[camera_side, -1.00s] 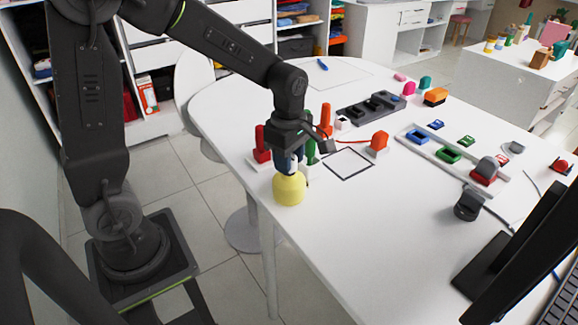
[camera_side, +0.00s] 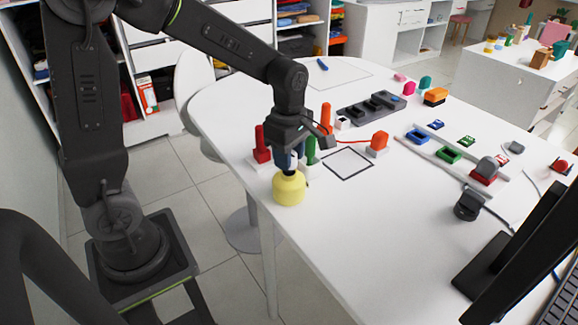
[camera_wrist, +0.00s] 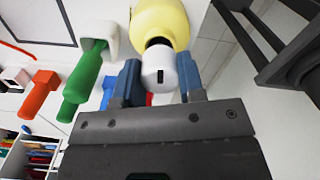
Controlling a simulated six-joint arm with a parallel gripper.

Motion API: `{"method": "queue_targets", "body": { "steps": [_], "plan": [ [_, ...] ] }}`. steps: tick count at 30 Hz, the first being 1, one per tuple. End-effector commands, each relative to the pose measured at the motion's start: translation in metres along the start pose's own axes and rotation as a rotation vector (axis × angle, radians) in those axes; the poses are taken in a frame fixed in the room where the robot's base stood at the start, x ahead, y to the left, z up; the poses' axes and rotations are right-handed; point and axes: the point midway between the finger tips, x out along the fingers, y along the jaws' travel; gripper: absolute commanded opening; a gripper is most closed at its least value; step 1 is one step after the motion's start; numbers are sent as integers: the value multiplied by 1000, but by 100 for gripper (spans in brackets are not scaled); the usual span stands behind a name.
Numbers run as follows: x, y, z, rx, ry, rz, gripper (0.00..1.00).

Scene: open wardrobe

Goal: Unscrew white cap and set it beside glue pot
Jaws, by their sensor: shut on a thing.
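The yellow glue pot (camera_side: 289,188) stands upright near the table's front left edge, and its shoulder also shows at the top of the wrist view (camera_wrist: 168,18). My gripper (camera_side: 290,161) is over the pot, its blue fingers pointing down. In the wrist view my gripper (camera_wrist: 158,66) is shut on the white cap (camera_wrist: 160,78), with one finger on each side. The cap has a small dark slot. A dark neck or opening shows between cap and pot; I cannot tell whether they still touch.
A red post (camera_side: 261,147), a green post (camera_side: 311,148) and an orange post (camera_side: 326,118) stand close behind the pot. A black-outlined square (camera_side: 347,163) lies to the right. The white table (camera_side: 350,235) is clear in front of it.

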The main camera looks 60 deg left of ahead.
Motion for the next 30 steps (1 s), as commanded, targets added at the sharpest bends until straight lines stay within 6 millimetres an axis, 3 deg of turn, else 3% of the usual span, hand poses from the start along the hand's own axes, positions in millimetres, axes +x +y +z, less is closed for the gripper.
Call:
{"method": "queue_targets", "body": {
  "steps": [30],
  "plan": [
    [-11, 0, 0, 0, 0, 1, 0]
  ]
}}
